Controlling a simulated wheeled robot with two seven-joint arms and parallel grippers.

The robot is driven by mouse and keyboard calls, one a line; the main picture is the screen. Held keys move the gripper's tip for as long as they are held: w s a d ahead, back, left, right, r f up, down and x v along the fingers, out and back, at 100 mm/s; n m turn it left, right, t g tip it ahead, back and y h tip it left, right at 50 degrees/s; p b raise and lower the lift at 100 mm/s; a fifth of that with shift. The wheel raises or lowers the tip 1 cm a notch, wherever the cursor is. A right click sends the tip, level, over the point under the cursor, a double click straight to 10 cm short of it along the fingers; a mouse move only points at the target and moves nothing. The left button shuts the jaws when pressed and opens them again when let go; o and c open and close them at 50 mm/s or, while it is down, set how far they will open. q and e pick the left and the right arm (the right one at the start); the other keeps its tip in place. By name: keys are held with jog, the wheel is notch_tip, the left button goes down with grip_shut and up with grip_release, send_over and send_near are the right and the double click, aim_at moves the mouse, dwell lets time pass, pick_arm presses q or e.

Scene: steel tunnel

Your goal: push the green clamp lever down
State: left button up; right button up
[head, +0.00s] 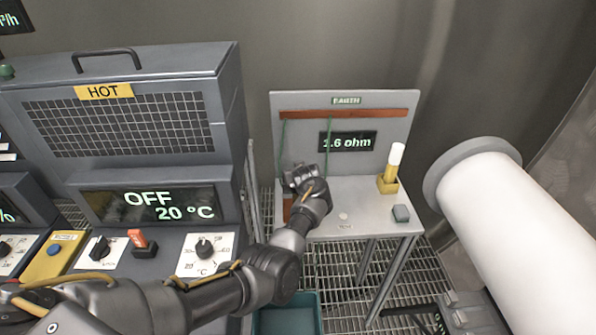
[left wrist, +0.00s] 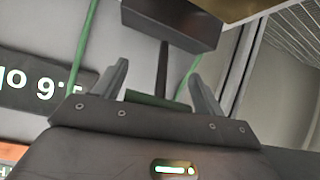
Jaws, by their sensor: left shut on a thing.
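My left gripper (head: 299,172) reaches over the small grey bench, in front of its upright panel. In the left wrist view its two fingers stand on either side of a green bar (left wrist: 152,98), which looks like the green clamp lever. The gripper is shut on this bar. A dark post runs from the bar to a dark block (left wrist: 172,24) beyond the fingertips. In the head view the gripper hides the lever and most of the clamp.
The bench panel (head: 392,112) carries a copper-coloured bar, green cables and a display reading 1.6 ohm (head: 348,142). The heater cabinet (head: 225,125) is left, a white pipe (head: 510,225) right, a teal bin (head: 288,316) below.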

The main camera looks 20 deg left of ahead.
dwell(0.4)
pick_arm(q)
jog(key=o, duration=1.4)
jog(key=shift+c, duration=0.2)
